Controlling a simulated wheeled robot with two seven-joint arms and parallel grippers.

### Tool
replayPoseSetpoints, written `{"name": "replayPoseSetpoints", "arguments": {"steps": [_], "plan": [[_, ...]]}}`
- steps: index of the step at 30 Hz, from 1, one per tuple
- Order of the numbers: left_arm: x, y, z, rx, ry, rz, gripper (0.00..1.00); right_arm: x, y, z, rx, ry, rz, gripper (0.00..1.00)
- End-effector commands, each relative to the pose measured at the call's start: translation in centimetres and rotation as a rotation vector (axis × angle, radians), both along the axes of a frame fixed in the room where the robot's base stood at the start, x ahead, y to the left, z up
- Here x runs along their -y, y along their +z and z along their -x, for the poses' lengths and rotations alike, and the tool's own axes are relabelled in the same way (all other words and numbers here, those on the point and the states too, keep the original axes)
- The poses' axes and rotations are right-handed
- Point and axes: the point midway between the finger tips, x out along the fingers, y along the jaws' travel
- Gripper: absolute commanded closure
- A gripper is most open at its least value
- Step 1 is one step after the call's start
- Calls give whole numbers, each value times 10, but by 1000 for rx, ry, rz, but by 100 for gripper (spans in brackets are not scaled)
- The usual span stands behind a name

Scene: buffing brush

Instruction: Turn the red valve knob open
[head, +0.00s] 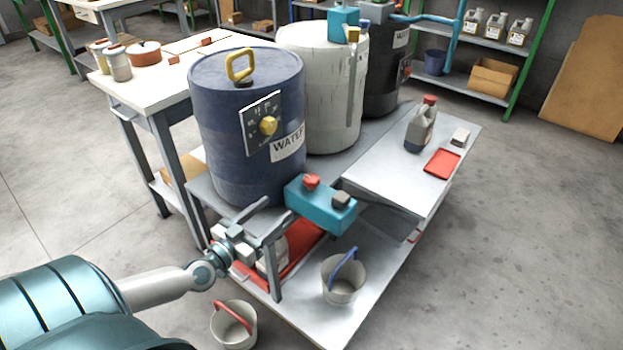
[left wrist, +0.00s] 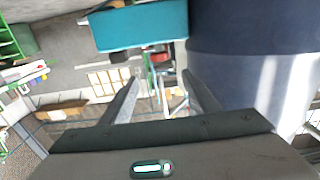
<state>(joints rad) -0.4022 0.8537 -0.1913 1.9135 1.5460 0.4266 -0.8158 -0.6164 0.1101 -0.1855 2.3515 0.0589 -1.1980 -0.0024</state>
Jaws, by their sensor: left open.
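The red valve knob (head: 311,181) sits on top of a teal valve box (head: 320,206) in front of the blue water drum, at the left end of the box. A dark knob (head: 343,199) stands at the box's right end. My left gripper (head: 277,207) is open and empty, with its fingers just left of the box and apart from the red knob. In the left wrist view the open fingers (left wrist: 160,82) point ahead, with the teal box (left wrist: 140,26) beyond and the drum at right.
The blue drum (head: 247,110) stands close behind the gripper. A white drum (head: 325,80) is behind it. A bucket with a blue handle (head: 343,283) stands on the lower shelf, and a red-handled one (head: 233,326) on the floor. A grey bottle (head: 420,130) and red tray (head: 442,163) are at right.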

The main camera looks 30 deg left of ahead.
Motion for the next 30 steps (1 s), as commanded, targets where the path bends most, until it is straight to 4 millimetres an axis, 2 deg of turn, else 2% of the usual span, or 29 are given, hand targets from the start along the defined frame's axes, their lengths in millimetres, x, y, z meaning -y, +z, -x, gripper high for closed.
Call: {"name": "replayPoseSetpoints", "arguments": {"steps": [11,30], "plan": [[3,0,-38,2,1,2,45,-2,0,-3,15,0,-7,69],[10,0,-130,2,1,2,45,-14,1,-8,64,6,-45,69]]}}
